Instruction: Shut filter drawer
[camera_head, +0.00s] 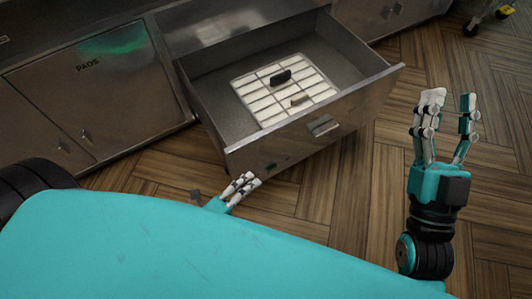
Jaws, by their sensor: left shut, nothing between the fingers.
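The filter drawer (362,104) is pulled well out of the steel cabinet, and its inside is visible. The drawer's front has a metal handle (323,126). My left gripper (252,179) is shut and empty, low in front of the drawer's left front corner; I cannot tell whether it touches the front. My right gripper (450,96) is open and empty, fingers up, to the right of the drawer and apart from it.
A closed cabinet door marked PADS (110,95) is left of the drawer. Another closed cabinet (385,15) is behind at right. Wooden floor (380,165) is clear right of the drawer.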

